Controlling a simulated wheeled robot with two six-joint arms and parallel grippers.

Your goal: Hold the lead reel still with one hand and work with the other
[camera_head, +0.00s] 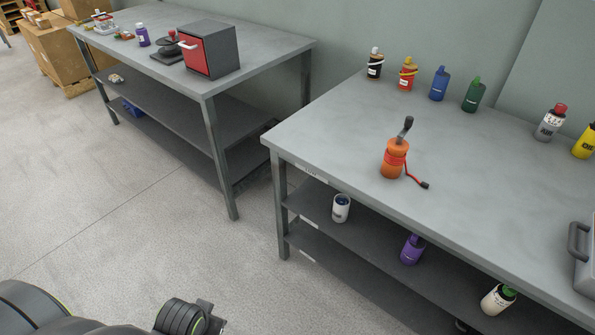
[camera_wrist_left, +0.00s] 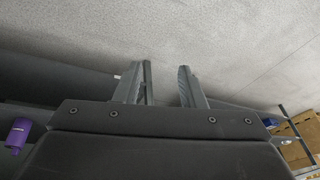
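The lead reel appears to be the orange drum (camera_head: 394,158) with a dark crank handle on top, standing upright on the right-hand workbench (camera_head: 330,140). A red lead (camera_head: 413,178) runs from its side to a dark plug lying on the bench top. My left gripper (camera_wrist_left: 164,75) is open and empty in the left wrist view, its two fingers apart over the grey floor. In the head view my left arm shows at the bottom left, well away from the reel. My right gripper is not in view.
Several bottles stand along the bench's back edge, including a red one (camera_head: 407,75) and a blue one (camera_head: 439,84). A grey case (camera_head: 584,258) is at the right edge. A white can (camera_head: 341,207) sits on the shelf below. Another bench (camera_head: 270,50) holds a red-fronted box (camera_head: 211,52).

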